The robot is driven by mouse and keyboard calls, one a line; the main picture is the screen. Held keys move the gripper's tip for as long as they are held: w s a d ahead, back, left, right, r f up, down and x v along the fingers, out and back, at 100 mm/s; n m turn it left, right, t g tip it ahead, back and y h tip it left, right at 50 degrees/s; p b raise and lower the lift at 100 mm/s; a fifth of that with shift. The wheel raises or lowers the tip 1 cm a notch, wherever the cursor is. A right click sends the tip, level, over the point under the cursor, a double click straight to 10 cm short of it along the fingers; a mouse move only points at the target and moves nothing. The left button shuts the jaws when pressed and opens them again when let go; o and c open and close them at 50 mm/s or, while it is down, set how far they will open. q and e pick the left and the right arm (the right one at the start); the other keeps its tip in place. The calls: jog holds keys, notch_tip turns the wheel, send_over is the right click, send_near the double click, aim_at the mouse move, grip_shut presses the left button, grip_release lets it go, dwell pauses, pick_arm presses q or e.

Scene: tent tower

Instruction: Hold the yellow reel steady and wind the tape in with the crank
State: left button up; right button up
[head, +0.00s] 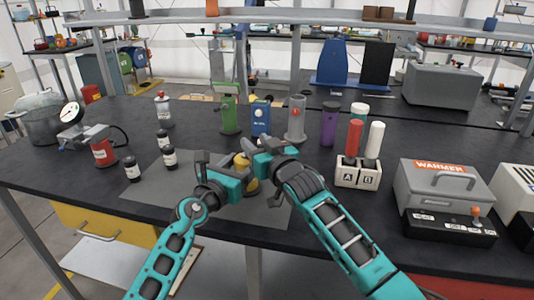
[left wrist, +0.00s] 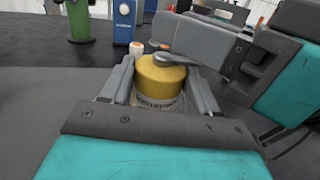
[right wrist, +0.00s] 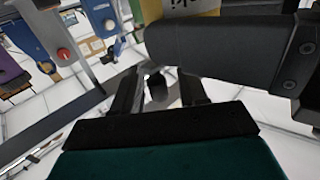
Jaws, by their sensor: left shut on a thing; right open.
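The yellow reel (left wrist: 160,78) stands between the two fingers of my left gripper (left wrist: 157,92), which is shut on it. In the head view the reel (head: 252,187) is mostly hidden behind my grippers. A grey crank arm (left wrist: 175,58) lies across the reel's top and points right. My right gripper (head: 245,160) is open, just above and beside the reel at the crank's side. In the right wrist view a small dark knob-like piece (right wrist: 156,88) shows between its open fingers; I cannot tell whether they touch it. The tape is not clearly visible.
A grey mat (head: 140,195) lies under the work area. Small dark bottles (head: 170,158) stand at left. A green stand (head: 229,115), a blue box (head: 260,118), a grey post (head: 296,118) and a purple cylinder (head: 329,125) stand behind. A white A/B holder (head: 358,175) and a warmer (head: 445,190) stand right.

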pick_arm(q)
jog(key=shift+f, duration=0.1)
pick_arm(e)
jog(key=v, duration=1.1)
jog(key=shift+s, duration=0.35)
pick_arm(q)
jog(key=o, duration=1.5)
